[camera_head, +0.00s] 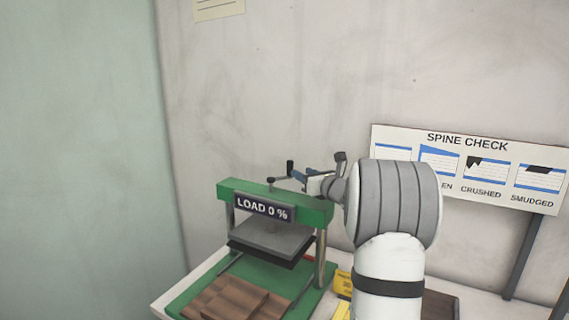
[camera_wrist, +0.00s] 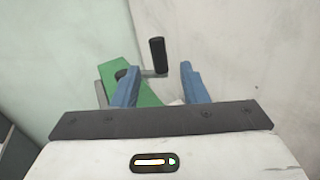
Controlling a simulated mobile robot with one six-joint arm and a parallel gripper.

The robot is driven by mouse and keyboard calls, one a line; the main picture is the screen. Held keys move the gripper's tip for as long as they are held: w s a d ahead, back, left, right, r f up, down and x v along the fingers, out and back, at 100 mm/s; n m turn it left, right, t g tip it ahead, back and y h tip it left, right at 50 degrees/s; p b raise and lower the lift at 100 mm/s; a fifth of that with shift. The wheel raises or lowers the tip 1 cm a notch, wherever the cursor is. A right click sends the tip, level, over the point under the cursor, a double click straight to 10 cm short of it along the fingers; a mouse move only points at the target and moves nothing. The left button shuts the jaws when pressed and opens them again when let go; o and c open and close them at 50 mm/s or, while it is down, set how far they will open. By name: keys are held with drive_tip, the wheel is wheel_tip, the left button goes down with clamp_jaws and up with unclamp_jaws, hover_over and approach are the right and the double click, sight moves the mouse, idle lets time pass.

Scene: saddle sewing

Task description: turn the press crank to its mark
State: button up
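The green press (camera_head: 240,196) stands on the table with a "LOAD 0 %" plate (camera_head: 264,208) on its crossbeam. Its crank (camera_head: 290,168) is on top, with a black upright handle and a second black knob at the left. My gripper (camera_head: 303,174) is at the crank, above the beam. In the wrist view, my gripper (camera_wrist: 158,75) has its blue fingers apart, with the black crank handle (camera_wrist: 157,55) showing between and beyond the tips. I cannot tell whether a finger touches it. The crank's mark cannot be made out.
Brown wooden boards (camera_head: 236,300) lie on the press's green base. A grey platen (camera_head: 270,240) hangs under the beam. A yellow item (camera_head: 343,283) lies right of the press, partly behind my arm. A "SPINE CHECK" board (camera_head: 468,166) stands at the right, close to the wall.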

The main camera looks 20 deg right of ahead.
sight(292, 167)
drive_tip(key=shift+w+d+n+y, duration=0.1)
drive_tip(key=shift+n+y, duration=0.3)
drive_tip(key=shift+n, duration=0.1)
drive_tip(key=shift+w+r+p, duration=0.1)
drive_tip(key=shift+w+p, duration=0.2)
drive_tip(key=p+x, duration=0.2)
drive_tip(key=x, duration=0.4)
drive_tip(key=shift+p, duration=0.35)
drive_tip(key=shift+w+a, duration=0.25)
drive_tip(key=shift+w, duration=0.2)
drive_tip(key=shift+c, duration=0.2)
clamp_jaws()
